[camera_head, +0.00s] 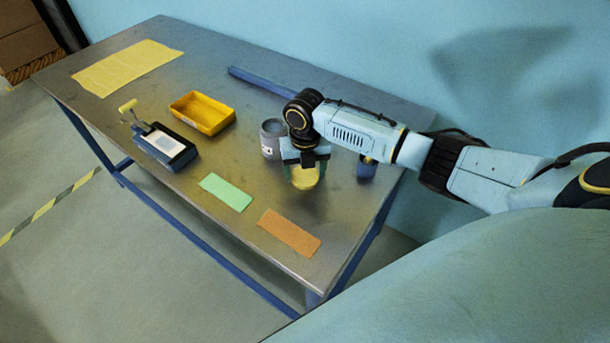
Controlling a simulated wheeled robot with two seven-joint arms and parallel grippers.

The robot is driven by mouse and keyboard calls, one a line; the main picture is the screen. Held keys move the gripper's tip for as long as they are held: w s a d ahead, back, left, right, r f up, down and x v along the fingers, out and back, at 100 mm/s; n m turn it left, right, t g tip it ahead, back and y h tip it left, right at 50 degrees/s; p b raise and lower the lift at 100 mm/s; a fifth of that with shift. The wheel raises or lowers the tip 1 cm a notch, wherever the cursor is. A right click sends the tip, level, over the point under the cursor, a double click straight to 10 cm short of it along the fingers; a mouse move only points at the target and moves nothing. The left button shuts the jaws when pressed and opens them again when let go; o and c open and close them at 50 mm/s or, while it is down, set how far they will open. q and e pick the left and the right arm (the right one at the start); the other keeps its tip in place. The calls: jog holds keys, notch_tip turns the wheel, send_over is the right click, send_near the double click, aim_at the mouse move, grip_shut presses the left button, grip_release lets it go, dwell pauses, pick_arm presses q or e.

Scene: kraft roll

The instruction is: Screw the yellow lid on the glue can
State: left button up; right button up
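The yellow lid (304,180) is at my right gripper (305,170), with one finger on each side of it. The gripper looks shut on the lid, with its fingers pointing down over the right part of the table. I cannot tell how far the lid is above the table top. A grey can with a small white label (269,141), which looks like the glue can, stands upright just behind and left of the gripper. The gripper and wrist hide its right side. My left gripper is not in view.
A green mat (226,192) and an orange mat (289,233) lie at the front edge of the metal table (215,160). A yellow tray (203,112), a dark device (165,146) and yellow sheet (127,67) lie left. A blue container (367,169) stands right, partly behind my arm.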

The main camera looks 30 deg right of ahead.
aim_at(305, 175)
jog(key=c, duration=0.5)
jog(key=shift+c, duration=0.2)
notch_tip(305, 175, up, 10)
jog(key=p, duration=0.1)
